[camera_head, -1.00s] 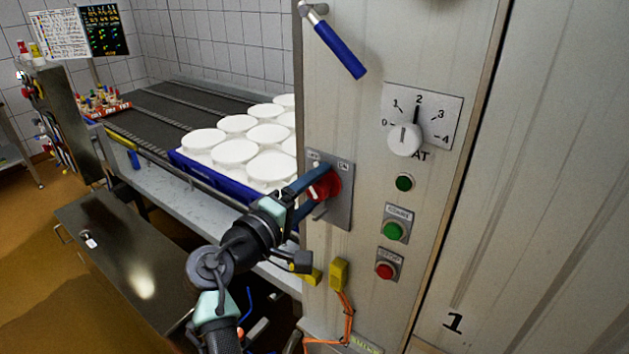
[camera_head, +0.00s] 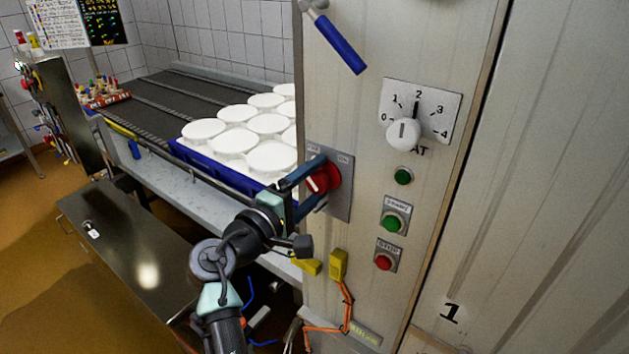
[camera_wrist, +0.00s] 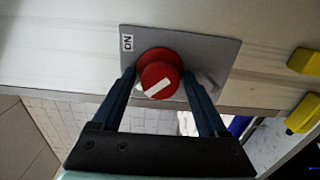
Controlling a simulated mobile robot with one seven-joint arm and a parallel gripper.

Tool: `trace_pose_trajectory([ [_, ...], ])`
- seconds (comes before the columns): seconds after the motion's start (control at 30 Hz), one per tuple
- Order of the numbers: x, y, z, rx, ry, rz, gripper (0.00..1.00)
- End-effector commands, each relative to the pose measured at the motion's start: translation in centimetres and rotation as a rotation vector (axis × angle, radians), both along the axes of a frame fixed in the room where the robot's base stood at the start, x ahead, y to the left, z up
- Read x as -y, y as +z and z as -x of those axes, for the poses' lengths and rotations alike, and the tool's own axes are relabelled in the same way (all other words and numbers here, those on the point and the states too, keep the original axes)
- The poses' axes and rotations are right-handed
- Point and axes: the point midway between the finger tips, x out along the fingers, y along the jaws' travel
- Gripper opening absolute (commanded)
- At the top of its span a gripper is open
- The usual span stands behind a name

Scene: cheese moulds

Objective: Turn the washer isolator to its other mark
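The washer isolator is a red round knob (camera_head: 331,178) with a white bar, on a grey plate (camera_head: 341,205) on the cabinet's left edge. The plate has two labels along its top; the right one reads ON, also legible in the wrist view. The white bar slants, one end toward the upper left label in the head view. My gripper (camera_head: 316,179) reaches the knob from the lower left. In the wrist view the red knob (camera_wrist: 159,75) sits between my two spread blue fingers (camera_wrist: 158,82), with narrow gaps seeming to remain. The left label is hidden there.
A white dial (camera_head: 403,132), a green button (camera_head: 391,222) and a red button (camera_head: 384,262) are on the cabinet to the right. A blue-handled lever (camera_head: 340,45) hangs above. White moulds (camera_head: 236,141) in a blue crate (camera_head: 205,165) stand left on a conveyor. Yellow connectors (camera_head: 339,264) are below.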

Motion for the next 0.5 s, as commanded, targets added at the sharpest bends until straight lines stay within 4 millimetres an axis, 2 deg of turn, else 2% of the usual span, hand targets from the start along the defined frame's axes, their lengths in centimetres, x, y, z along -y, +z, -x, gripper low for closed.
trace_pose_trajectory([
  [0.33, -0.3, -0.1, 0.3, 0.001, 0.001, -0.002, 0.81],
  [0.5, -1.6, -0.3, 2.0, 0.002, 0.004, -0.003, 0.81],
])
